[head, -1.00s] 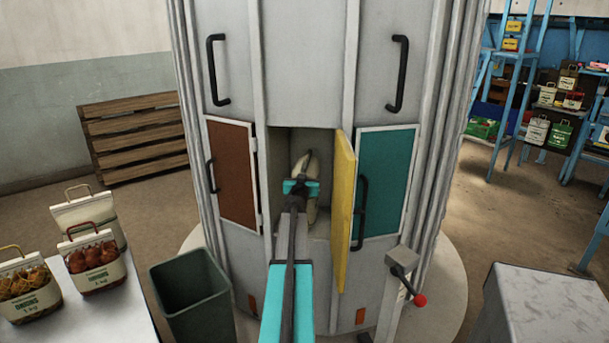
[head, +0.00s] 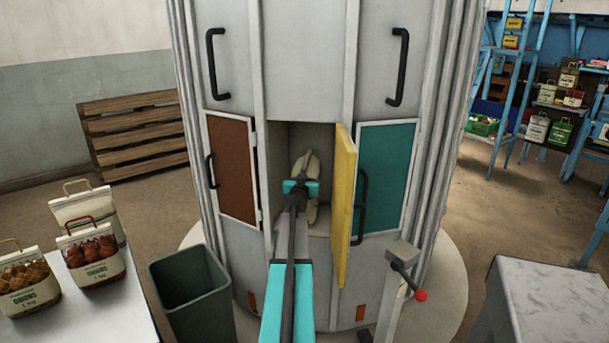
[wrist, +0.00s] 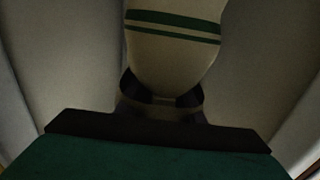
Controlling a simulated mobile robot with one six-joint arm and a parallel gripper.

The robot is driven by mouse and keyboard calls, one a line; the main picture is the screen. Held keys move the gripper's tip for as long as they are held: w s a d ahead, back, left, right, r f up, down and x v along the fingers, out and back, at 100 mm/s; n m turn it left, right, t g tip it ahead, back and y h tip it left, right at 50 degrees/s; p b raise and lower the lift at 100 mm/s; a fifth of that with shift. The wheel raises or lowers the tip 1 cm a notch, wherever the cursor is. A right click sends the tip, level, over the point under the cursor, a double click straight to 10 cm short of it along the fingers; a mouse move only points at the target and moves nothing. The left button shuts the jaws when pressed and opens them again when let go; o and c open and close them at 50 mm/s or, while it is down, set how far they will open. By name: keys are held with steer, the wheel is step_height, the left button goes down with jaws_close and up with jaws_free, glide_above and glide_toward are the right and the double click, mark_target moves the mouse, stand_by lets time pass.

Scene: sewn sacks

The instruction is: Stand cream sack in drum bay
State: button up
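The cream sack (head: 311,168) is inside the open drum bay (head: 325,138), behind the yellow door (head: 343,205). It looks roughly upright in the head view, with its top close to the back of the bay. My gripper (head: 301,187) reaches into the bay and covers the sack's middle. In the wrist view the sack (wrist: 172,60) shows two green stripes and narrows between the dark fingers of my gripper (wrist: 163,98), which look closed on it. Its base is partly hidden, so I cannot tell whether it touches the bay floor.
The yellow door stands open at the bay's right edge, close to my arm. Brown (head: 231,170) and teal (head: 385,180) doors flank the bay. A lever with a red knob (head: 421,295) is at right. A bin (head: 190,290) and a table with onion packs (head: 90,255) are at left.

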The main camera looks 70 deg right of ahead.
stand_by(0.3)
steer(key=v, duration=1.2)
steer(key=shift+p, duration=0.4)
stand_by(0.7)
